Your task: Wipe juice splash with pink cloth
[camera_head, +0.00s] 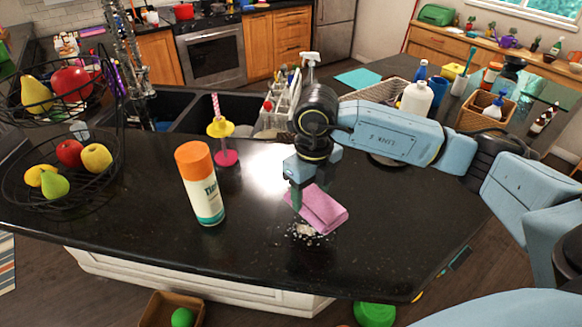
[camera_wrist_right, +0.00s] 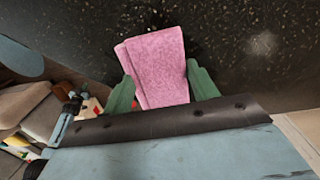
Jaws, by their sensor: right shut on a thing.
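A folded pink cloth (camera_head: 322,211) is at the black counter's surface, below my right gripper (camera_head: 296,196). In the right wrist view the cloth (camera_wrist_right: 158,65) sits between the two green fingers of my right gripper (camera_wrist_right: 162,92), which is shut on it. A pale, speckled splash (camera_head: 304,232) lies on the counter just in front of the cloth. Whether the cloth overlaps the splash's far edge is hard to tell. In the right wrist view a faint pale spot (camera_wrist_right: 262,45) shows on the dark counter. My left gripper is not in view.
An orange-capped spray can (camera_head: 201,185) stands left of the cloth. A pink and yellow brush-like item (camera_head: 222,140) stands behind it. Wire fruit baskets (camera_head: 60,185) are at the left. A caddy with bottles (camera_head: 278,112) stands by the sink (camera_head: 192,112). The counter's front right is clear.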

